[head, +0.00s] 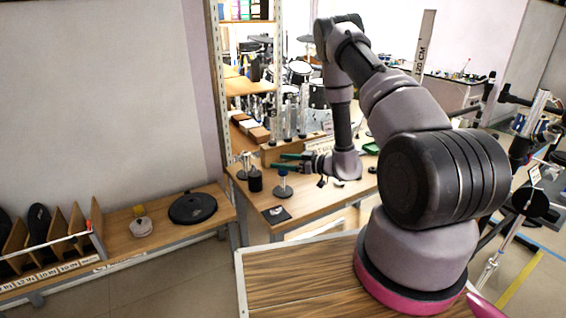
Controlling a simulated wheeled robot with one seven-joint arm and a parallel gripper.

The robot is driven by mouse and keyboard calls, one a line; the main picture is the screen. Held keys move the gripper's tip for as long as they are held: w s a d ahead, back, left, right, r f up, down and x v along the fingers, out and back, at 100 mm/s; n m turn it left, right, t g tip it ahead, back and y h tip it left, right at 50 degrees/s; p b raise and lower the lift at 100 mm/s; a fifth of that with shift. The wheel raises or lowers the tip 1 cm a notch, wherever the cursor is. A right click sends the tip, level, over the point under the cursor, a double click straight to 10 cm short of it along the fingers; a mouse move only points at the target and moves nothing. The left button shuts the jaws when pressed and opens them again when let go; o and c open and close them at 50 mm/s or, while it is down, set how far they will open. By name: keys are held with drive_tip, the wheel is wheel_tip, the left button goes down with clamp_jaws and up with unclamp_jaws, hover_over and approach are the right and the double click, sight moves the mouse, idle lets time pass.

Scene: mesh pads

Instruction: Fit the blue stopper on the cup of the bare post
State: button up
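I cannot make out a cup on a bare post.
A low shelf at left holds a black disc (193,207). Several metal cylinders stand behind the table.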

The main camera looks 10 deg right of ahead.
drive_tip(key=shift+d, duration=0.1)
drive_tip(key=v, duration=1)
drive_tip(key=shift+s+d, duration=0.2)
drive_tip(key=shift+s, duration=0.05)
